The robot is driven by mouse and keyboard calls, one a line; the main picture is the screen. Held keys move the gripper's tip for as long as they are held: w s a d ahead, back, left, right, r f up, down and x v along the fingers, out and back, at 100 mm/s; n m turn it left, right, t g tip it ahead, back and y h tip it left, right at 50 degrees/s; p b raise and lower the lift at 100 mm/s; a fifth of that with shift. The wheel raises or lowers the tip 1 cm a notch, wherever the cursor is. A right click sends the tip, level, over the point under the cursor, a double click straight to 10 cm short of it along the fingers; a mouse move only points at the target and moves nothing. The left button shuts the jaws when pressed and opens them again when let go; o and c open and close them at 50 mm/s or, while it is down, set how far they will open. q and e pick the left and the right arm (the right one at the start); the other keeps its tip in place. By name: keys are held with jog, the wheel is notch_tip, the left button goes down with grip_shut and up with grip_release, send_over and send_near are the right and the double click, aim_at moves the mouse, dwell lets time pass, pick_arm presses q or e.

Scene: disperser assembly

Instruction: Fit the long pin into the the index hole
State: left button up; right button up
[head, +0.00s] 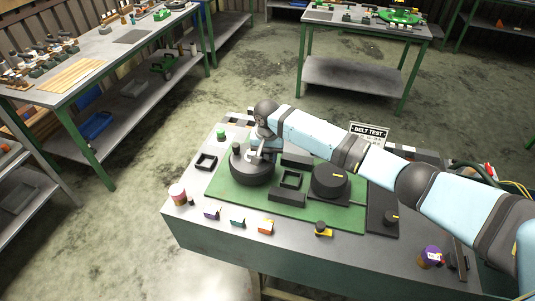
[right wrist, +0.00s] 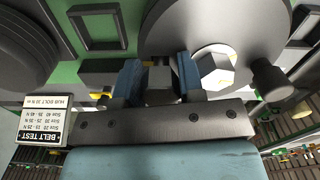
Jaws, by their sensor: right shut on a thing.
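My right gripper (head: 262,152) is over the dark round drum (head: 247,176) at the left of the green mat. In the right wrist view, its blue fingers (right wrist: 160,80) are shut on a small grey piece (right wrist: 161,76), seen end-on. It appears to be the long pin, but its length is hidden. The piece is in front of the grey disc face (right wrist: 195,30); I cannot tell whether it touches it. A white hexagonal part (right wrist: 213,68) stands on the disc just right of the fingers. I cannot make out the index hole. My left gripper is not in view.
The green mat (head: 225,190) also holds a second round dark part (head: 329,181), a square frame (head: 291,179) and dark blocks. A BELT TEST sign (head: 369,133) stands behind. Small coloured parts line the table's front edge, with a striped cylinder (head: 177,194) at left.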

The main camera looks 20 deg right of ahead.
jog(key=shift+r, duration=0.15)
jog(key=shift+r+p, duration=0.45)
jog(key=shift+r, duration=2.5)
